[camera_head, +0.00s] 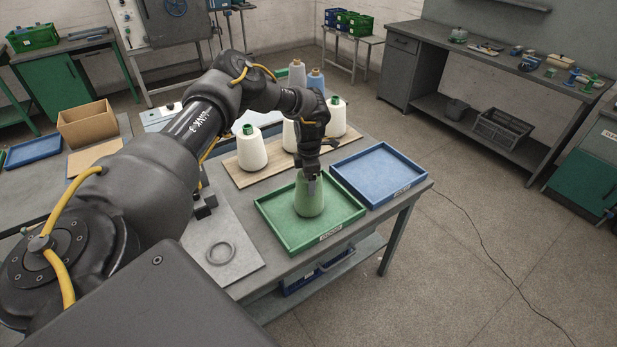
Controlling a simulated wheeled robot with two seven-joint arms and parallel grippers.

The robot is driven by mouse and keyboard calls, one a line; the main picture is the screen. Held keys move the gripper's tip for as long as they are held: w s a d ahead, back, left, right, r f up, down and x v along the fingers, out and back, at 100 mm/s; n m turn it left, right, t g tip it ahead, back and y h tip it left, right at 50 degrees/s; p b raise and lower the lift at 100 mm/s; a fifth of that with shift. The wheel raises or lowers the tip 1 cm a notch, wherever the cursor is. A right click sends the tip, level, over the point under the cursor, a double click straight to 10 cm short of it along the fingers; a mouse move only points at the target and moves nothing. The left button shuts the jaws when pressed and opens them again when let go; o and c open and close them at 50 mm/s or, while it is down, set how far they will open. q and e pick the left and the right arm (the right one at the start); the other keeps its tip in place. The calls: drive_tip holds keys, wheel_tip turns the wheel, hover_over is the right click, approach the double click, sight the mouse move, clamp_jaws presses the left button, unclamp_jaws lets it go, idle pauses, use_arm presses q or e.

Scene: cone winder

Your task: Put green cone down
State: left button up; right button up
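The green cone (309,203) is upright, narrow end up, over the middle of the green tray (283,246). Its base looks to be at the tray floor, but I cannot tell whether it touches. My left gripper (311,184) points down from above, its fingers at the cone's upper part, and looks shut on it. The cone's top is partly hidden by the fingers. My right gripper is not in view.
A blue tray (410,191) stands empty right of the green tray. White cones (250,150) stand on a wooden board (240,175) behind, close to my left arm. A dark ring (220,253) lies on a grey plate at the left.

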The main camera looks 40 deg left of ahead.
use_arm(q)
drive_tip(key=shift+f, duration=0.1)
drive_tip(key=o, duration=1.1)
drive_tip(key=shift+r, duration=0.25)
wheel_tip(320, 180, up, 10)
drive_tip(key=b, duration=0.3)
drive_tip(key=shift+d+r+b, duration=0.1)
drive_tip(key=shift+r+b, duration=0.15)
drive_tip(key=shift+b, duration=0.15)
drive_tip(key=shift+r, duration=0.65)
